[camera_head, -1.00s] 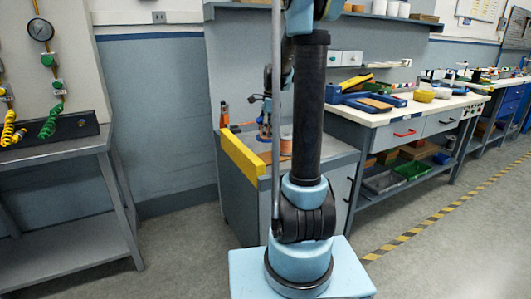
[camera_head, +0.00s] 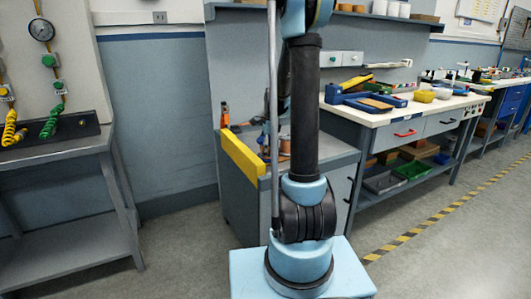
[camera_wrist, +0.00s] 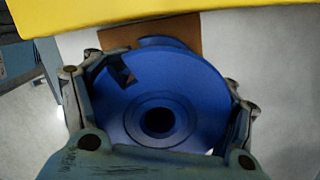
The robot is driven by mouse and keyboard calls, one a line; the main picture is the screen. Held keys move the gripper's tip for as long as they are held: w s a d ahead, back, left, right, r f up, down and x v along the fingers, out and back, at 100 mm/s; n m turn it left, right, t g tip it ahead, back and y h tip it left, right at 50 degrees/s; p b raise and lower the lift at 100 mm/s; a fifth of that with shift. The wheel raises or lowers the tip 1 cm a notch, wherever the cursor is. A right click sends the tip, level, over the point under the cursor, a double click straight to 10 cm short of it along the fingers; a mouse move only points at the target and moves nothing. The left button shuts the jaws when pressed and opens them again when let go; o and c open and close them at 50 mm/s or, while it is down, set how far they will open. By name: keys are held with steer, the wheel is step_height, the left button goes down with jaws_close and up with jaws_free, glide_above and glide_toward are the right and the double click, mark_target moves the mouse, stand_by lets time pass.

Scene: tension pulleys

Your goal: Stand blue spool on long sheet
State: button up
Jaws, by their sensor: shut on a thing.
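In the wrist view the blue spool (camera_wrist: 190,75) fills the middle, its round flange and dark centre hole facing the camera. My gripper (camera_wrist: 178,100) is shut on it, with one finger at each side of the flange. A flat brown sheet (camera_wrist: 165,32) lies beyond the spool on a pale surface, partly hidden by it. I cannot tell whether the spool touches the sheet, or whether this is the long sheet. In the head view my own arm hides the gripper and spool.
A yellow rail (camera_head: 240,154) runs along the left edge of the small grey bench; it also crosses the top of the wrist view (camera_wrist: 110,16). A copper-coloured item (camera_head: 285,145) shows beside my arm. A white-topped workbench (camera_head: 430,104) with boxes stands to the right.

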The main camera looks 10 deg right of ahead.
steer(key=o, duration=1.8)
step_height(320, 180, up, 11)
steer(key=d, duration=0.2)
steer(key=s+a+r+n, duration=0.15)
steer(key=s+n, duration=0.35)
steer(key=s, duration=0.5)
steer(key=shift+s+d+f+n+t+h, duration=0.1)
steer(key=shift+s+f+n+t+h, duration=0.25)
steer(key=shift+s+f+n, duration=2.75)
steer(key=shift+s+a+f+n+t+h, duration=0.1)
steer(key=shift+s+f+n+t+h, duration=0.3)
steer(key=shift+s+n, duration=2.95)
steer(key=shift+s+d+f+n+t+h, duration=0.3)
steer(key=shift+s+f, duration=1.65)
steer(key=shift+s, duration=4)
steer(key=shift+a, duration=0.2)
